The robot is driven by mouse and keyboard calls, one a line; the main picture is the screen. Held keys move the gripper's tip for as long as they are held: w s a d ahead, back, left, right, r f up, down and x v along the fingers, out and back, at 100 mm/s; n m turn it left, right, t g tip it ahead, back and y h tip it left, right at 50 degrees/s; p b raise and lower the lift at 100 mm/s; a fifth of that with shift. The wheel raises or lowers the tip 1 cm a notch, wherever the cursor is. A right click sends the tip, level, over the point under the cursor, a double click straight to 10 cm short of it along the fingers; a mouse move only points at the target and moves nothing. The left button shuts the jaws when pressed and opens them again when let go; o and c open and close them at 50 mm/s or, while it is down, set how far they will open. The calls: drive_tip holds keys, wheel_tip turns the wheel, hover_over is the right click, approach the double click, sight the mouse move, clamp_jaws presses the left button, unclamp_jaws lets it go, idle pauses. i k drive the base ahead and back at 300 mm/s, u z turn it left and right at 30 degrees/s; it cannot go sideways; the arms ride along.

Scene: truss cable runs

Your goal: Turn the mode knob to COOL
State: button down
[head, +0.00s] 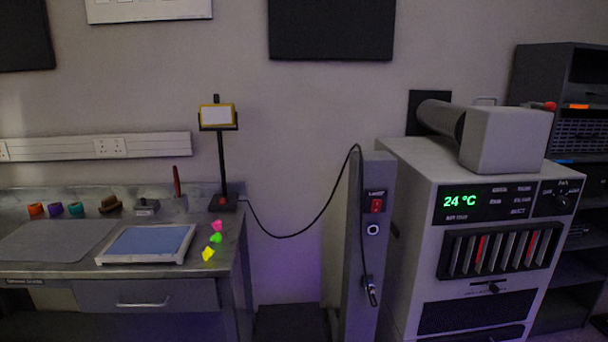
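A grey box-shaped cooling unit (410,210) stands at the right, its front turned partly toward me. Its black panel has a green display (462,201) that reads 24 °C. A dark round knob (562,203) sits at the right end of this panel, with small white marks around it. The marks and the knob's pointer are too small to read, so I cannot tell its setting or whether it is the mode knob. Below the panel are upright louvre slats (498,252), some red, and a small slider (493,288). My gripper is not in view.
A grey post (359,250) with a red switch (377,205) and a hanging cable stands left of the unit. A metal workbench (60,268) with a blue-topped tray (148,245) fills the left. A dark shelf rack (540,75) is close behind the unit's right side.

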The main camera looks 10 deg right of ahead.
sight(561, 203)
drive_tip(key=u, duration=1.35)
drive_tip(key=k, duration=0.1)
drive_tip(key=z, duration=3.1)
drive_tip(key=i, duration=0.55)
drive_tip(key=z, duration=0.15)
drive_tip(key=k, duration=0.5)
drive_tip(key=u, duration=0.2)
